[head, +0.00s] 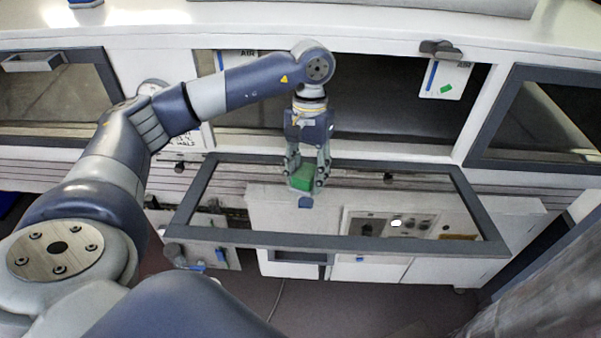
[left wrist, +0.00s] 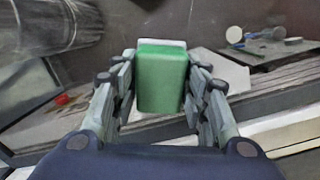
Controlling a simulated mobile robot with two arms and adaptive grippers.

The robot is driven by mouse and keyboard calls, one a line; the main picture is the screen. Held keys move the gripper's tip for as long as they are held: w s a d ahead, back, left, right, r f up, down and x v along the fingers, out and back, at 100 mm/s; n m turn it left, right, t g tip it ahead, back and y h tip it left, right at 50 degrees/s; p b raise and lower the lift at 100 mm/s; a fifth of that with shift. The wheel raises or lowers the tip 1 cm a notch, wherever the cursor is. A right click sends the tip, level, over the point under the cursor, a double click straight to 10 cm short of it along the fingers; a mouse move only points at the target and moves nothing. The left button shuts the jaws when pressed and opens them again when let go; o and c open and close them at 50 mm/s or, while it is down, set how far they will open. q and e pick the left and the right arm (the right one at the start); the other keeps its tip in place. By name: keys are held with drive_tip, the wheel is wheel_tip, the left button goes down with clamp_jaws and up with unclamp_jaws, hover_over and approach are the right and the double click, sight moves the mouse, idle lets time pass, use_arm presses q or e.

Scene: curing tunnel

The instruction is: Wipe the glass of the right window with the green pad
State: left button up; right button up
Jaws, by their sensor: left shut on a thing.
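The green pad (head: 302,180) is held between the fingers of my left gripper (head: 308,174), which is shut on it. The left wrist view shows the pad (left wrist: 161,82) with a pale strip along its far edge. The middle window (head: 340,241) is folded down, its dark frame around clear glass. The pad is over the glass in the head view; I cannot tell whether it touches. The right window (head: 555,117) is at the right edge, in its dark frame and apart from the pad. My right gripper is not in view.
The tunnel opening (head: 400,110) is dark behind the arm. A white tag (head: 446,79) with a green patch hangs at its upper right. Another framed window (head: 55,95) is at the left. A control panel (head: 395,224) shows through the folded-down glass. A cable lies on the floor.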

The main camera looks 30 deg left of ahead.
use_arm(q)
drive_tip(key=r, duration=0.1)
drive_tip(key=r+p, duration=0.1)
drive_tip(key=r, duration=0.1)
drive_tip(key=r+p, duration=0.1)
drive_tip(key=r, duration=0.1)
drive_tip(key=shift+w+a+r, duration=0.2)
drive_tip(key=shift+w, duration=0.2)
drive_tip(key=shift+w+r, duration=0.1)
drive_tip(key=shift+r, duration=0.1)
drive_tip(key=shift+w+a+r+p, duration=0.1)
drive_tip(key=shift+r+p, duration=0.3)
drive_tip(key=shift+r, duration=0.35)
drive_tip(key=shift+w+a+r+p, duration=0.1)
drive_tip(key=shift+r+p, duration=0.25)
drive_tip(key=shift+r, duration=0.35)
drive_tip(key=shift+s+f, duration=0.1)
